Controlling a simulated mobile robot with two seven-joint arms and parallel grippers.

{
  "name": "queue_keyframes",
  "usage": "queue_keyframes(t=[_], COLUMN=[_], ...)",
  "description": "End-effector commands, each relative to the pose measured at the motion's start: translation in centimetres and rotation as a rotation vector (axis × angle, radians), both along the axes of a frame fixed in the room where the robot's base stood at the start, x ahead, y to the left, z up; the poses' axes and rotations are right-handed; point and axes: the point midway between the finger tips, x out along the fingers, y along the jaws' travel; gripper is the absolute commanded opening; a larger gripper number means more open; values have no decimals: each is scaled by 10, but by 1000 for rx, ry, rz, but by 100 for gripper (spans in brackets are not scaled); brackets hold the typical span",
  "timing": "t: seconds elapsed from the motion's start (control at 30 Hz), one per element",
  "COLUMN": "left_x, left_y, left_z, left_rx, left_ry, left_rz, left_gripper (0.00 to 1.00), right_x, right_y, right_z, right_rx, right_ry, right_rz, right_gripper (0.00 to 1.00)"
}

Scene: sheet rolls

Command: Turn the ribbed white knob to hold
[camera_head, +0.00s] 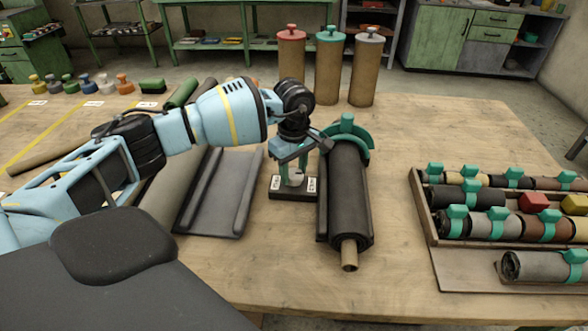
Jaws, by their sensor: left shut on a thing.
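The ribbed white knob (295,180) stands on a small black base (293,195) near the middle of the table, mostly covered by my left gripper. My left gripper (294,168) reaches down over it from above, its fingers shut on the knob's sides. A white label stands on each side of the knob, the left label (277,183) and the right label (311,185); their print is too small to read surely. Which way the knob points is hidden. My right gripper is out of view.
A dark roll (349,200) with a green clamp (347,128) lies close right of the knob. A grey tray (215,195) lies to its left. A rack (432,215) of banded rolls stands at the right. Three capped brown cylinders (328,75) stand behind. Table between roll and rack is clear.

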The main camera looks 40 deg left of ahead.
Motion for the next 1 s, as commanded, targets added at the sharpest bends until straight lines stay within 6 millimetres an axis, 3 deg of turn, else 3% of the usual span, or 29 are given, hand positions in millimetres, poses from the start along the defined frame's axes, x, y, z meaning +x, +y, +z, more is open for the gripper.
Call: queue_keyframes(t=[0.43, 0.47, 0.6, 1.0], left_x=[0, 0, 0, 0], left_y=[0, 0, 0, 0], left_z=[0, 0, 0, 9], left_rx=[0, 0, 0, 0], left_ry=[1, 1, 1, -1], left_rz=[-11, -11, -10, -9], left_gripper=[19, 46, 64, 64], right_x=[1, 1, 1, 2], right_y=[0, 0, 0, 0], right_z=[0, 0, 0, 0], right_rx=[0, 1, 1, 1], right_ry=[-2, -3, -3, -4], right_rz=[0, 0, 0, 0], right_gripper=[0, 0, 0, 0])
